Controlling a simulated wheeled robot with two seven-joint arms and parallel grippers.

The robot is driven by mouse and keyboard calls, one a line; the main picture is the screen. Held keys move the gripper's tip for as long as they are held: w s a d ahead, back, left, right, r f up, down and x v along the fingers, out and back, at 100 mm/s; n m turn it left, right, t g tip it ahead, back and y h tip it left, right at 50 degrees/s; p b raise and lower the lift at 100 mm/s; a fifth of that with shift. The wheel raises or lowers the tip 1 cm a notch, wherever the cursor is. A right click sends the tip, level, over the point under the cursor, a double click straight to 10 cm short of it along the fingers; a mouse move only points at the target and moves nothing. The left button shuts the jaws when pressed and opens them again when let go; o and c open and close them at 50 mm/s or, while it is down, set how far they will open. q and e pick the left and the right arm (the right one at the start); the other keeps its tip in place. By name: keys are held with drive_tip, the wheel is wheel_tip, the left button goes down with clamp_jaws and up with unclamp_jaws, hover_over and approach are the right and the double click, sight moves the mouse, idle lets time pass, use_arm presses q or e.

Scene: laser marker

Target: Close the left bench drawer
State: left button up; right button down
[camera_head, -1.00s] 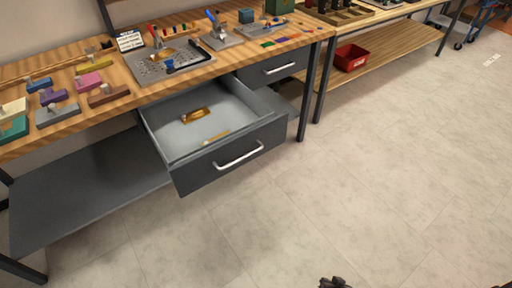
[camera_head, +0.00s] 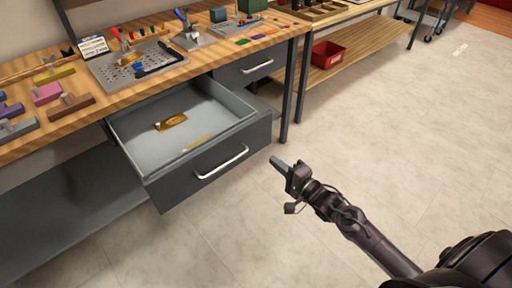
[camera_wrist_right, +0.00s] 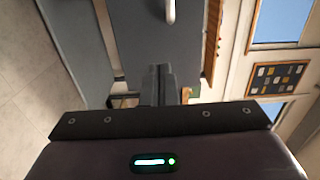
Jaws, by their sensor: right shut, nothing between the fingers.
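The left bench drawer (camera_head: 212,168) is pulled well out under the wooden bench. It has a dark grey front with a pale bar handle (camera_head: 222,162), and brass-coloured pieces (camera_head: 171,121) lie inside. My right gripper (camera_head: 279,163) is just right of the drawer front, shut and empty, with a small gap seeming to separate them. In the right wrist view, the shut fingers (camera_wrist_right: 157,84) point towards a grey panel, likely the drawer front (camera_wrist_right: 150,40), with part of the handle (camera_wrist_right: 171,10) at the top. My left gripper is not in view.
A second drawer (camera_head: 243,71) to the right is shut. The bench top (camera_head: 150,93) carries fixtures, tools and coloured blocks. A dark bench leg (camera_head: 290,90) stands right of the open drawer. A red bin (camera_head: 327,54) sits on a lower shelf. Open floor lies in front.

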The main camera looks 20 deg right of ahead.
sight(250, 142)
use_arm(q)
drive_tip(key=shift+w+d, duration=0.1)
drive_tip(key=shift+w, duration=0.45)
use_arm(e)
drive_tip(key=x, duration=0.9)
drive_tip(key=shift+w, duration=0.15)
